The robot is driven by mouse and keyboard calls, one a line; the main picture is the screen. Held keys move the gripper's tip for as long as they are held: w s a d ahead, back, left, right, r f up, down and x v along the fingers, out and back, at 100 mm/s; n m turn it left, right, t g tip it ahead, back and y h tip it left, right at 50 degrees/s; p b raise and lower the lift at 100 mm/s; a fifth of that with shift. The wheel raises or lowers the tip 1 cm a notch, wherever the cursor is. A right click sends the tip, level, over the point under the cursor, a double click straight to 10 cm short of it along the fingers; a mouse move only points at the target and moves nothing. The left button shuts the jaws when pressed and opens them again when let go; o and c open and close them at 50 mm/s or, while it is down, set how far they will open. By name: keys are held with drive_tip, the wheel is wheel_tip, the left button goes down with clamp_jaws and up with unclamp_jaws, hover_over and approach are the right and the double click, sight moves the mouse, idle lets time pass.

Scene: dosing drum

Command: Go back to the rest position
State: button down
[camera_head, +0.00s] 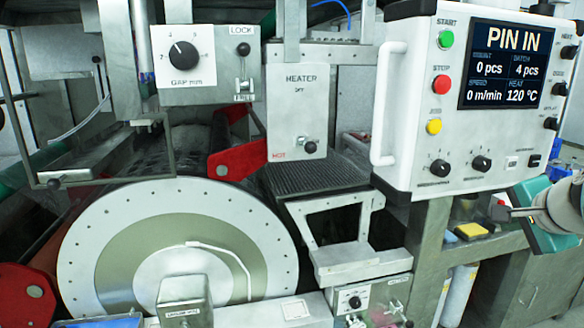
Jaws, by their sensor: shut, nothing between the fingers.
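My gripper (507,213) is at the right edge of the view, with its dark fingers pointing left. The fingers are shut and hold nothing. It is below the white control panel (420,110) and in front of a teal piece (540,238). The panel's screen (505,66) reads "PIN IN", 0 pcs, batch 4 pcs, 0 m/min and heat 120 °C. Most of my arm is outside the view. No marker of a rest position shows.
A large pale drum disc (80,240) fills the lower left. Red guards (237,162), a heater box (296,115) and a gap-knob box (205,65) stand behind it. A white handle (388,105) juts from the panel. A yellow block (471,231) lies on a bench below the panel.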

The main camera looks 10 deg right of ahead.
drive_tip(key=a+f+n+g+y, duration=0.1)
drive_tip(key=a+f+n, duration=0.2)
drive_tip(key=a, duration=0.3)
drive_tip(key=s+a+f+n+y, duration=0.1)
drive_tip(key=a+f+n, duration=0.15)
drive_tip(key=a, duration=0.35)
drive_tip(key=a+f+n+g+y, duration=0.1)
drive_tip(key=a+f+n, duration=0.2)
drive_tip(key=a, duration=0.4)
drive_tip(key=s+a+f+n+g, duration=0.2)
drive_tip(key=s+a+f+n, duration=0.6)
drive_tip(key=a+f+n, duration=0.1)
drive_tip(key=shift+a, duration=0.9)
